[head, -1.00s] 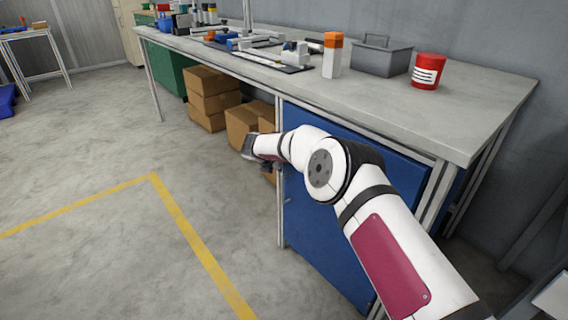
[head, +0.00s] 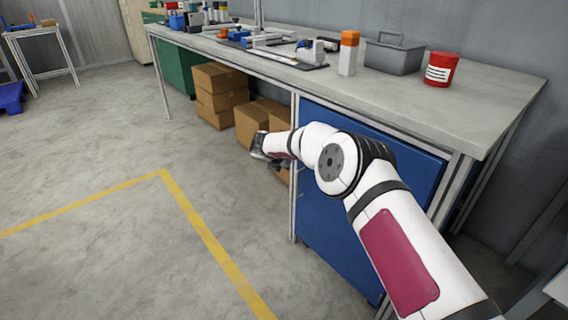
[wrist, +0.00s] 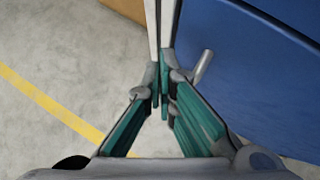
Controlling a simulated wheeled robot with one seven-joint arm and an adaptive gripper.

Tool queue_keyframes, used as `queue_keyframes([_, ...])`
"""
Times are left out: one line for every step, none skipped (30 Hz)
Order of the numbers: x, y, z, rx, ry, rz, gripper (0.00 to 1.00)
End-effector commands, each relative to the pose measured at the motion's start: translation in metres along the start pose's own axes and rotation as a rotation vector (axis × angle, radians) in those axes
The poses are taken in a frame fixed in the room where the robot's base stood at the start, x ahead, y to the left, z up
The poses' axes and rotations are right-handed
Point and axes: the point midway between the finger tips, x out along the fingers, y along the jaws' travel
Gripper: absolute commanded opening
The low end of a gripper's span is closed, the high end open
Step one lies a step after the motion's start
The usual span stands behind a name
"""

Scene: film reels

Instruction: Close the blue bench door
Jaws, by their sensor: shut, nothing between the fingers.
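The blue bench door (head: 330,225) is the blue panel under the right part of the workbench (head: 450,105). My arm hides part of it. It looks close to the bench frame, but I cannot tell whether it is fully shut. In the wrist view the blue door (wrist: 255,75) fills the right side, with a grey bar handle (wrist: 203,66) near its left edge. My gripper (head: 259,147) is at the door's left side, by the pale bench post. In the wrist view its fingertips (wrist: 163,85) are together and empty, left of the handle; contact with the door is unclear.
Cardboard boxes (head: 220,95) stand under the bench, left of the door. A grey toolbox (head: 393,57), a red can (head: 441,69) and an orange-capped bottle (head: 348,53) stand on top. Open floor with a yellow line (head: 205,230) lies to the left.

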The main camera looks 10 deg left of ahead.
Motion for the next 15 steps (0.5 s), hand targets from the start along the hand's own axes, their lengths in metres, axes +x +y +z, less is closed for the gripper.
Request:
queue_keyframes([-0.008, 0.004, 0.001, -0.001, 0.000, 0.002, 0.00])
queue_keyframes([-0.011, 0.005, 0.001, -0.001, 0.001, 0.003, 0.00])
queue_keyframes([-0.016, 0.007, 0.001, -0.001, 0.001, 0.004, 0.00])
queue_keyframes([-0.019, 0.009, 0.002, -0.002, 0.001, 0.004, 0.00])
queue_keyframes([-0.023, 0.010, 0.002, -0.002, 0.001, 0.005, 0.00])
queue_keyframes([-0.027, 0.012, 0.002, -0.002, 0.001, 0.005, 0.00])
queue_keyframes([-0.031, 0.014, 0.002, -0.002, 0.002, 0.005, 0.00])
queue_keyframes([-0.034, 0.015, 0.002, -0.002, 0.002, 0.005, 0.00])
queue_keyframes([-0.039, 0.017, 0.002, -0.002, 0.002, 0.004, 0.00])
queue_keyframes([-0.044, 0.018, 0.003, -0.003, 0.002, 0.005, 0.00])
queue_keyframes([-0.048, 0.020, 0.003, -0.003, 0.002, 0.005, 0.00])
queue_keyframes([-0.054, 0.023, 0.004, -0.002, 0.002, 0.006, 0.00])
queue_keyframes([-0.060, 0.025, 0.004, -0.002, 0.002, 0.007, 0.00])
queue_keyframes([-0.064, 0.027, 0.004, -0.003, 0.002, 0.007, 0.00])
queue_keyframes([-0.070, 0.029, 0.004, -0.003, 0.003, 0.006, 0.00])
